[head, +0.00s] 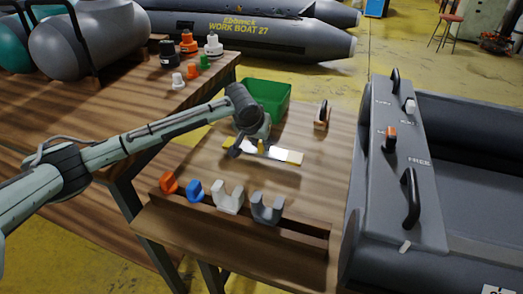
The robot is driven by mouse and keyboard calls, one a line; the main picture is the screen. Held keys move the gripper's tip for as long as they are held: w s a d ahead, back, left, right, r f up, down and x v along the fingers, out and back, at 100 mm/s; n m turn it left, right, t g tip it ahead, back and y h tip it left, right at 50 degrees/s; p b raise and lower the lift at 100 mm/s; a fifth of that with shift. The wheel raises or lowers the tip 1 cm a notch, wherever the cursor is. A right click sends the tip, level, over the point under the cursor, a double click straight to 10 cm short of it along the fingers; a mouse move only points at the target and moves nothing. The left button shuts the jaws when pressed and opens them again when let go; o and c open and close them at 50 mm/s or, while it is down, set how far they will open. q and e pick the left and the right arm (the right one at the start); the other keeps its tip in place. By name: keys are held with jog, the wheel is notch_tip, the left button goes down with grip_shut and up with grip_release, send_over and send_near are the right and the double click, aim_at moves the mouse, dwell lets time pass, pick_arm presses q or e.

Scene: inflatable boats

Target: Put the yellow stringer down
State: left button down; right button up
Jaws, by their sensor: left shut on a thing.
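My left gripper (251,146) is over the wooden table in the head view, shut on the yellow stringer (285,154). The stringer is a flat, narrow bar with yellow ends and a bright, whitish middle. It lies roughly level, running from left to right under the gripper. The gripper hides part of it. I cannot tell whether it touches the tabletop (325,175) or hangs just above it. My right gripper is not in view.
A green bin (268,98) stands behind the gripper. A small tan-and-black tool (321,115) is to its right. Orange, blue, white and grey holders (229,199) line the front ledge. A grey inflatable boat (412,180) borders the table's right side.

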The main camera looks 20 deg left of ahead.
aim_at(260, 149)
pick_arm(q)
jog(key=shift+f, duration=1.4)
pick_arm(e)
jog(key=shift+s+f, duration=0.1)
pick_arm(q)
jog(key=shift+f, duration=0.1)
jog(key=c, duration=1.5)
grip_release()
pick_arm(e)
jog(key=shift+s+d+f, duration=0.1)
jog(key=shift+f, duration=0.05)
